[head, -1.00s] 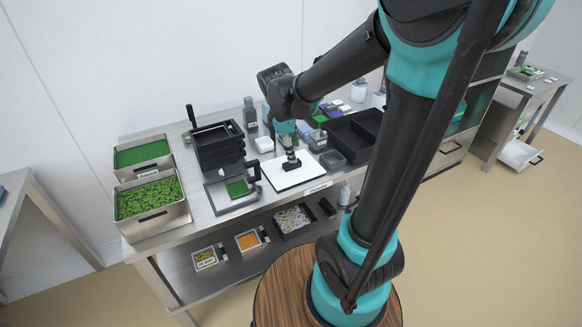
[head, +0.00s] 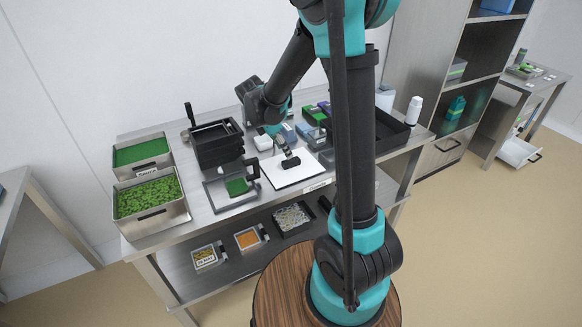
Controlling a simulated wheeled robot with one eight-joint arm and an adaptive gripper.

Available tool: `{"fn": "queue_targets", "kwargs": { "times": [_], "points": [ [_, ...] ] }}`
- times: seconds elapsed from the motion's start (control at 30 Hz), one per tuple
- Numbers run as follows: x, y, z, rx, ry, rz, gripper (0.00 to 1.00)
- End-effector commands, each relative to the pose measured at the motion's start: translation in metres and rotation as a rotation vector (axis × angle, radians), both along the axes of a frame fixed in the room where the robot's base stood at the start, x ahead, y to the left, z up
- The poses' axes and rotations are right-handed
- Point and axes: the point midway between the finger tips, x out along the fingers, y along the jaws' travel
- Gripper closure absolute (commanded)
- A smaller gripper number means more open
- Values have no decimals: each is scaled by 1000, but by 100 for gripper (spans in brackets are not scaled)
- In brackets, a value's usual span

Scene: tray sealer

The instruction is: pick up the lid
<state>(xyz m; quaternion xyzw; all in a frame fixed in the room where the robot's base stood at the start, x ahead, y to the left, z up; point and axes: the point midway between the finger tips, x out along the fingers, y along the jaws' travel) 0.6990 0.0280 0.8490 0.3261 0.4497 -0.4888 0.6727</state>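My gripper (head: 290,161) is small in the head view. It reaches down at a slant over the white board (head: 288,178) on the steel table. Its dark fingertips are low over the board's back part; whether they touch it or grip anything is too small to tell. I cannot surely tell which thing is the lid. A small grey, flat piece (head: 327,158) lies right of the board, partly hidden by my arm. My gripper is left of that piece and apart from it.
A black tray sealer (head: 217,145) with an upright handle stands left of the board, a frame with a green pad (head: 237,187) before it. Two steel bins of green stuff (head: 150,197) are far left. A large black tray (head: 391,128) is at right, partly behind my arm.

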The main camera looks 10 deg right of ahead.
Motion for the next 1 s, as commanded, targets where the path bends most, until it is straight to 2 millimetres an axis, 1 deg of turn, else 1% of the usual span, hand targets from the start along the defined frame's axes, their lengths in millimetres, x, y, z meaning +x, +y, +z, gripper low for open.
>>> {"fn": "queue_targets", "kwargs": {
  "times": [0.03, 0.1, 0.27, 0.5, 0.6, 0.7, 0.9, 0.93, 1.0],
  "points": [
    [1, -2, -6, 0, 0, -1, 50],
    [2, -4, -11, 0, 0, -1, 50],
    [3, -7, -19, 0, 0, -1, 50],
    [8, -20, -49, 0, -1, -2, 50],
    [9, -23, -58, 0, -1, -2, 50],
    [9, -25, -62, 0, 0, -1, 50],
    [9, -25, -62, 0, 0, -1, 50],
    [9, -25, -62, 0, 0, -1, 51],
    [9, -25, -62, 0, 0, -1, 60]
  ]
}}
